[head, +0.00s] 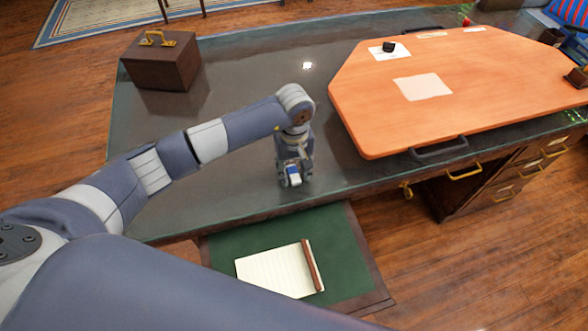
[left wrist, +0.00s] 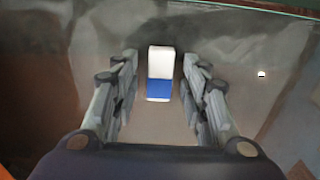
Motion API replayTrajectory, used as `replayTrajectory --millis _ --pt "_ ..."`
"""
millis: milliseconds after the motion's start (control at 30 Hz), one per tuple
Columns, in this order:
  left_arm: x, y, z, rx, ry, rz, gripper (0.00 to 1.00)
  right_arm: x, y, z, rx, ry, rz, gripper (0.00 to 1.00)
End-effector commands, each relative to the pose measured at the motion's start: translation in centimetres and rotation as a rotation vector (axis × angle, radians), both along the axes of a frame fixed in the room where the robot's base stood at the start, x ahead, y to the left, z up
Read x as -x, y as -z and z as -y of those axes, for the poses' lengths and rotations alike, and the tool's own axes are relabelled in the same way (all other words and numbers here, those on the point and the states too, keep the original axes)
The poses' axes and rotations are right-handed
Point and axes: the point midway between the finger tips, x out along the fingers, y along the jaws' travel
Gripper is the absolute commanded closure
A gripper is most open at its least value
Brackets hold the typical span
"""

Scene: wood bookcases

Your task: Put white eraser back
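The white eraser (left wrist: 160,60) has a blue band (left wrist: 159,90) at its near end. It lies on the dark desk top (head: 235,110) and also shows as a small white and blue shape (head: 293,176) in the head view. My left gripper (head: 294,172) points down at the desk around it. In the left wrist view the two fingers of the left gripper (left wrist: 160,72) are apart, one on each side of the eraser, with a gap on both sides. My right gripper is not in view.
A brown box (head: 160,62) with a brass handle stands at the back left. A large orange-brown tray (head: 470,100) with dark handles covers the right side. A pulled-out green shelf (head: 345,260) holds a notepad (head: 275,272) and a brown rod (head: 311,266). The desk between box and tray is mostly clear.

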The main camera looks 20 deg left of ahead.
Motion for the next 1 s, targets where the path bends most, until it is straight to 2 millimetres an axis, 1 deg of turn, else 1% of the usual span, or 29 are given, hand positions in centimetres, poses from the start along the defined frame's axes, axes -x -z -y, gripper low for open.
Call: replayTrajectory --millis 233,333,367,467,700,800,900,1000 --pt "0.0 -0.1 0.0 0.0 0.0 0.0 0.59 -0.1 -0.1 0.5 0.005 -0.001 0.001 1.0" --pt "0.0 -0.6 0.0 0.001 0.0 -0.001 0.59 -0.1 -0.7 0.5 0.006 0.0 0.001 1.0" --pt "-0.1 -0.8 0.0 0.001 0.0 0.003 0.59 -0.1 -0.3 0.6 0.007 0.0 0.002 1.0" --pt "-0.2 -2.5 0.0 0.0 0.0 0.006 0.59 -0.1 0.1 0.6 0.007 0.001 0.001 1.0" --pt "-0.2 -7.8 0.0 0.0 0.001 0.005 0.59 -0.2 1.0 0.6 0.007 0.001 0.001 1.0" --pt "-0.1 -9.6 0.0 -0.001 0.001 0.004 0.59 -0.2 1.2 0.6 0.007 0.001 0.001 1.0" --pt "-0.1 -11.0 0.0 0.001 0.0 0.003 0.59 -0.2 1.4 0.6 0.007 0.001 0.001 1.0" --pt "0.0 -11.9 0.0 0.0 -0.001 0.0 0.59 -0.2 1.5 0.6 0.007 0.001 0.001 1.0"
